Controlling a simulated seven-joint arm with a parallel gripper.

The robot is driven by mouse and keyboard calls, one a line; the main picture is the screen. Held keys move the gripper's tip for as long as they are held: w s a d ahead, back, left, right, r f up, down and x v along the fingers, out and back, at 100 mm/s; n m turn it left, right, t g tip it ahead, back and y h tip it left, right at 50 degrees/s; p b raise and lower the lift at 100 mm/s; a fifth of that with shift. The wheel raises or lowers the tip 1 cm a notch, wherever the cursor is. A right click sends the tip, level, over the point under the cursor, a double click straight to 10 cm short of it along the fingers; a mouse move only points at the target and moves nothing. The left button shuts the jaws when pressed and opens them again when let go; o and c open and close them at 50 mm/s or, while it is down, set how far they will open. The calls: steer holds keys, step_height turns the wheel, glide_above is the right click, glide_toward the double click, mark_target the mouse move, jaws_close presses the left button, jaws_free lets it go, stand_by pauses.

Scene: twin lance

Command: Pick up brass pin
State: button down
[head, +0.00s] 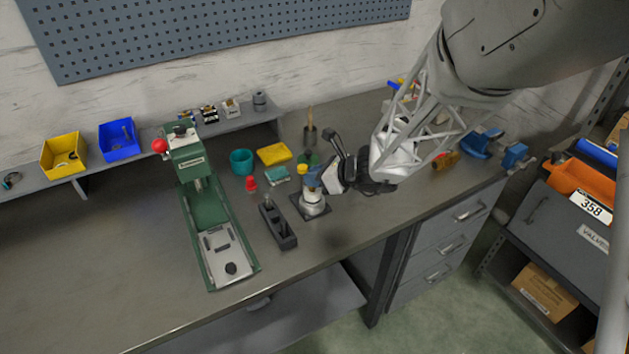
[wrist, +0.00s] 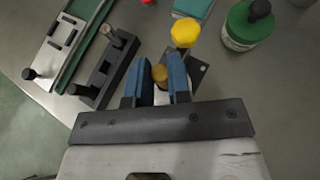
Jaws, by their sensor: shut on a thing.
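The brass pin (wrist: 160,73) shows as a round gold-brown top between the blue fingers of my gripper (wrist: 161,66) in the wrist view. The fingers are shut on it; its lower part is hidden. In the head view, my gripper (head: 318,177) is just above a silver cylindrical fixture (head: 313,205) on a dark base plate. A yellow knob (wrist: 184,33) stands just beyond the fingers. I cannot tell whether the pin is still seated in the fixture.
A dark slotted block (head: 279,228) with a grey peg stands left of the fixture. A green press (head: 207,215) is further left. A green-lidded jar (wrist: 246,28) is at the wrist view's upper right. The bench front (head: 150,300) is clear.

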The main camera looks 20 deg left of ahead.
step_height(320, 180, up, 9)
steer(key=shift+f, duration=0.15)
stand_by(0.9)
